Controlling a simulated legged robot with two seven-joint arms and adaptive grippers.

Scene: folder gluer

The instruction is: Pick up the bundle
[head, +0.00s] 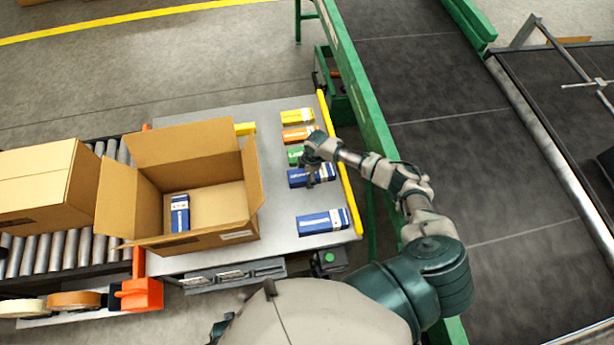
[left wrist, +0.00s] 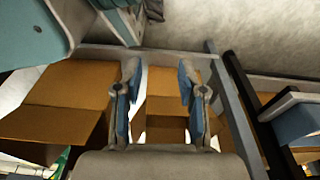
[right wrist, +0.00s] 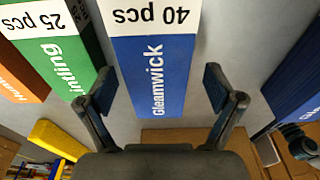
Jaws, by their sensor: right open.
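Several small bundles lie in a column on the grey table. A blue one with a white label (head: 298,178) is under my right gripper (head: 318,172). In the right wrist view this blue bundle (right wrist: 157,75) reads "Gleamwick" and "40 pcs". The open fingers of my right gripper (right wrist: 158,84) are spread on either side of its near end, with no visible grip. Another blue bundle (head: 323,222) lies nearer on the table. A third blue bundle (head: 180,213) is inside the open carton (head: 245,180). My left gripper (left wrist: 159,75) is open and empty in the left wrist view.
Green (head: 294,155), orange (head: 298,134) and yellow (head: 297,116) bundles lie close beyond the blue one. A closed carton (head: 40,185) stands on the roller conveyor (head: 60,245). A yellow edge strip (head: 341,165) and green rail (head: 363,95) border the table's right side.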

